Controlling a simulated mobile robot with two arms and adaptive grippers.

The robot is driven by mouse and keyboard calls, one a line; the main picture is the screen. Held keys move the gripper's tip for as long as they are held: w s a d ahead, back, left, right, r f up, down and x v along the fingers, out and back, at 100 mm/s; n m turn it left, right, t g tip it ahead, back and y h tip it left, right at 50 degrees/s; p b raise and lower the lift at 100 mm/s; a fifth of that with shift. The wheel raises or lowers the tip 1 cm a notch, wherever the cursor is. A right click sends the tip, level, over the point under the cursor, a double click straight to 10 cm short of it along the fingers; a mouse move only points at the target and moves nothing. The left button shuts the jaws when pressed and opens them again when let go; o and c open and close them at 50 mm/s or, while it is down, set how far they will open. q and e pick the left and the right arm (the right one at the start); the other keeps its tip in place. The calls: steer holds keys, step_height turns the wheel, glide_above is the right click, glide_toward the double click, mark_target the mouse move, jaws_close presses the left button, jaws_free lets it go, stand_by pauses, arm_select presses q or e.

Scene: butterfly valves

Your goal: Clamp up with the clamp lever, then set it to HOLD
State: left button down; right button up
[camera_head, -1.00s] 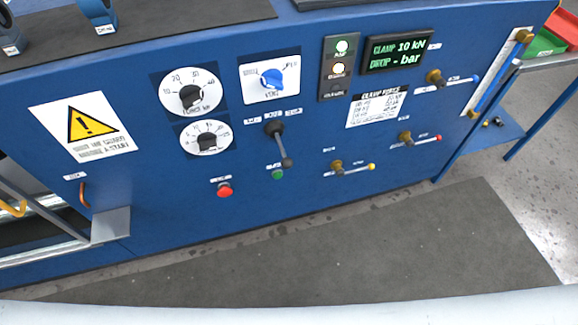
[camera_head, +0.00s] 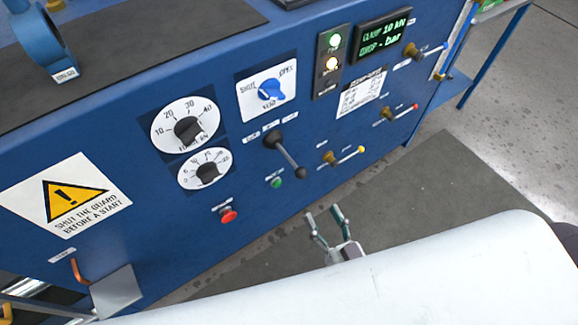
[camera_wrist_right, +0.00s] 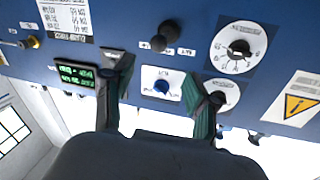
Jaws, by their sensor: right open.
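The black clamp lever (camera_head: 289,158) sticks out from the blue panel, below the blue knob, with its ball end pointing down and right. Small labels above its pivot are too small to read. In the right wrist view the lever's ball (camera_wrist_right: 158,43) shows above the blue knob, beyond the fingers. My right gripper (camera_head: 324,212) is open and empty, below and right of the lever and apart from it. It also shows in the wrist view (camera_wrist_right: 155,72), fingers spread. The green display (camera_head: 386,35) reads CLAMP 10 kN and DROP - bar. My left gripper is not in view.
A dark mat (camera_head: 430,185) lies on the floor.

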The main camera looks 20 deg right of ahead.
mark_target(304, 178)
steer(key=w, duration=0.4)
steer(key=w+a, duration=0.1)
steer(key=w, duration=0.4)
steer(key=w+p, duration=0.1)
steer(key=w, duration=0.3)
steer(key=shift+w+a, duration=0.15)
steer(key=shift+a, duration=0.2)
jaws_close()
